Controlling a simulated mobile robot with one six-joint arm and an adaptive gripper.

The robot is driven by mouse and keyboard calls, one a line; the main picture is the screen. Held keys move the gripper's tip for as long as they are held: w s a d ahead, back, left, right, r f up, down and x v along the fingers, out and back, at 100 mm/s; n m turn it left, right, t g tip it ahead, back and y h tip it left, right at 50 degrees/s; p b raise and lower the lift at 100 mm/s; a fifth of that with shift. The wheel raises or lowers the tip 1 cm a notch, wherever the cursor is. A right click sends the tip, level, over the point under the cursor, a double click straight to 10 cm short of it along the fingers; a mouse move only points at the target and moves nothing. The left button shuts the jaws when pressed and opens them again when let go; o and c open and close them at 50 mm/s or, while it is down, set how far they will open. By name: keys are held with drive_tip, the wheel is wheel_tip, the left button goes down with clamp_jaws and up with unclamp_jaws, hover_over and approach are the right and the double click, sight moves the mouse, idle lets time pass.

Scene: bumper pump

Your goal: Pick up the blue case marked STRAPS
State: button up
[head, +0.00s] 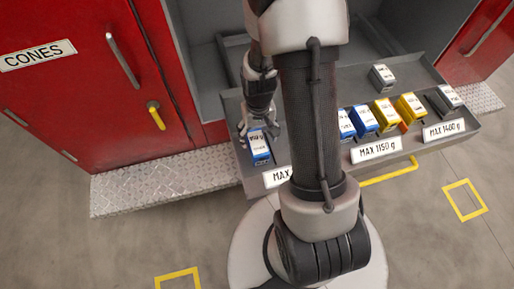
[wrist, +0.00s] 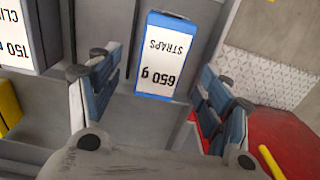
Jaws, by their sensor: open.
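The blue case marked STRAPS (wrist: 165,60) shows in the wrist view with a white label that also reads 650 g, upside down to me. In the head view, a blue case (head: 260,150) lies in the left part of the grey tray (head: 222,104), directly below my gripper (head: 260,126); its label is too small to read. In the wrist view my gripper (wrist: 158,82) is open, with one finger to each side of the STRAPS case and gaps between. I cannot tell how far above the case the fingertips are.
Blue cases (head: 362,120), yellow cases (head: 410,106) and grey ones (head: 383,77) stand to the right in the tray. A white-labelled case (wrist: 28,35) is close to the left finger. The red CONES cabinet (head: 80,75) with a yellow handle (head: 156,117) is at left.

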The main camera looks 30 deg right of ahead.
sight(257, 142)
wheel_tip(257, 142, down, 8)
drive_tip(key=shift+a+r+b, duration=0.1)
drive_tip(key=shift+r+b, duration=0.1)
drive_tip(key=shift+b, duration=1.05)
drive_tip(key=shift+r, duration=0.1)
drive_tip(key=shift+w, duration=0.1)
drive_tip(key=c, duration=1.7)
drive_tip(key=shift+r, duration=0.1)
